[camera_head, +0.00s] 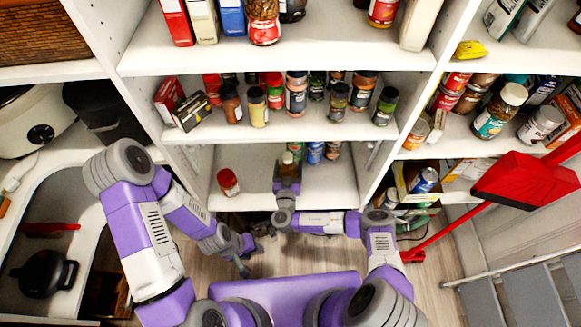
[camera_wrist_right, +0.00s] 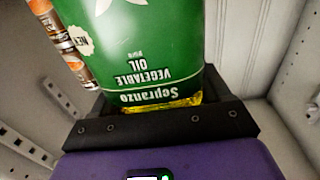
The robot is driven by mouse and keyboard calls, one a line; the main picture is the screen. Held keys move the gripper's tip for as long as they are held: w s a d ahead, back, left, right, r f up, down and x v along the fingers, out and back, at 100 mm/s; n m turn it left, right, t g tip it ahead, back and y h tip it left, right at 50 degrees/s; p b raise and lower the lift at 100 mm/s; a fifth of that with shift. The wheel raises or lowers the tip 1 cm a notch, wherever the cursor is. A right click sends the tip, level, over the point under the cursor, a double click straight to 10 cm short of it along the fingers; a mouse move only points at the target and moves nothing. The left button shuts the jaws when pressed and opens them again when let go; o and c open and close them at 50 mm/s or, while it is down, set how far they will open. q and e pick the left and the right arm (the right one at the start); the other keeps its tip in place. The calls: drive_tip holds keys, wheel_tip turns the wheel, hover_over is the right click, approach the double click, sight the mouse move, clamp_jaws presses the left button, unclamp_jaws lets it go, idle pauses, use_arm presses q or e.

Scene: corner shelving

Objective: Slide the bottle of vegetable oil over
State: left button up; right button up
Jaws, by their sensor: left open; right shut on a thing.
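The bottle of vegetable oil (camera_wrist_right: 130,45) has a green label and fills the upper middle of the right wrist view, its print upside down in that picture. My right gripper (camera_wrist_right: 160,118) is shut on it, with the dark jaws around it. In the head view, the bottle's top (camera_head: 288,159) shows on the lower shelf (camera_head: 330,195), just beyond my right gripper (camera_head: 287,182), which hides the rest. My left gripper (camera_head: 244,262) is open and empty, low in front of the shelving and away from the bottle.
A red-capped jar (camera_head: 228,182) stands left of the bottle. Blue cans (camera_head: 315,152) stand close behind it on the right. The shelf is bare between the jar and bottle, and at its right. A shelf of jars (camera_head: 300,125) hangs above; a red dustpan (camera_head: 525,180) is at right.

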drive_tip(key=shift+a, duration=0.1)
drive_tip(key=o, duration=1.6)
drive_tip(key=shift+o, duration=0.2)
drive_tip(key=s+a+p, duration=0.1)
drive_tip(key=s, duration=0.6)
drive_tip(key=shift+s, duration=0.25)
